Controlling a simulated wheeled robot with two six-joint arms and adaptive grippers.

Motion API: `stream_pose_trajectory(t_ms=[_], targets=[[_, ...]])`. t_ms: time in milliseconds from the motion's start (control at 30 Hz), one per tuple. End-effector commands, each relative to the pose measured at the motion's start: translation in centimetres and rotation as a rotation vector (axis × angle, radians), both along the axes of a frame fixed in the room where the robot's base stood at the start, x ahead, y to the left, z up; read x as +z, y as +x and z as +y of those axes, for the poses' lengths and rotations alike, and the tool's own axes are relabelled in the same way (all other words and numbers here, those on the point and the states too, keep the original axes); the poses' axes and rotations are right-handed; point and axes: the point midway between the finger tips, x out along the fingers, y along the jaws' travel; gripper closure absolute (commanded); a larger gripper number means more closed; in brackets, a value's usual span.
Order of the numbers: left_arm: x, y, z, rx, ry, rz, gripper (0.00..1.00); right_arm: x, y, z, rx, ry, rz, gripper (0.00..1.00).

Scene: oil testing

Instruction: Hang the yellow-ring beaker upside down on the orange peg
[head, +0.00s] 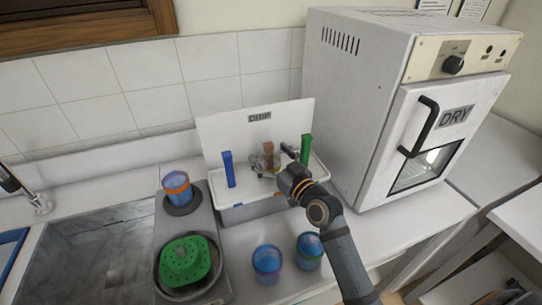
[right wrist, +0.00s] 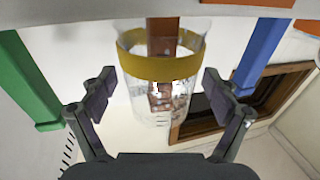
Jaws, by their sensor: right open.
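The clear yellow-ring beaker (right wrist: 160,80) is upside down around the orange peg (right wrist: 163,45), which shows through its glass and looks brownish. The wrist picture is inverted, with the rack base at its top and the yellow ring near it. In the head view, the orange peg (head: 268,149) stands between the blue peg (head: 229,170) and green peg (head: 306,149) on the white drip rack (head: 208,126). My right gripper (right wrist: 160,97) is open, its fingers on either side of the beaker with visible gaps. The arm partly hides the rack in the head view. My left gripper is not in view.
An orange-ringed beaker (head: 177,183) stands on a dark disc at left. A green perforated piece (head: 186,262) sits front left. Two more beakers, one purple-ringed (head: 267,259) and one green-ringed (head: 309,246), stand in front. A white dryer (head: 355,100) stands close at right.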

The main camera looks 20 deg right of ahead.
Motion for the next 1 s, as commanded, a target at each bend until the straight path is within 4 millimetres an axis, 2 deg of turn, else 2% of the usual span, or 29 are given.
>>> stream_pose_trajectory(t_ms=[67, 300, 433, 833, 1000], targets=[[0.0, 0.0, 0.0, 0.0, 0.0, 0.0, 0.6, -0.2, -0.7, -0.2, 0.0, -0.004, 0.002, 0.12], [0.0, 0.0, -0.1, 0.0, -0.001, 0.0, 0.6, -0.4, -5.2, -1.4, 0.004, -0.007, 0.002, 0.12], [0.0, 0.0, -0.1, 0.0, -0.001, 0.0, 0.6, -0.5, -6.5, -1.9, -0.001, -0.006, 0.001, 0.12], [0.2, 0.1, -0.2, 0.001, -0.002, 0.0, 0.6, -0.1, -7.1, -2.0, 0.001, 0.001, -0.002, 0.12], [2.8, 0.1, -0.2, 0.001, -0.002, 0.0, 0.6, 2.5, -7.1, -2.0, 0.001, 0.001, -0.002, 0.12]])
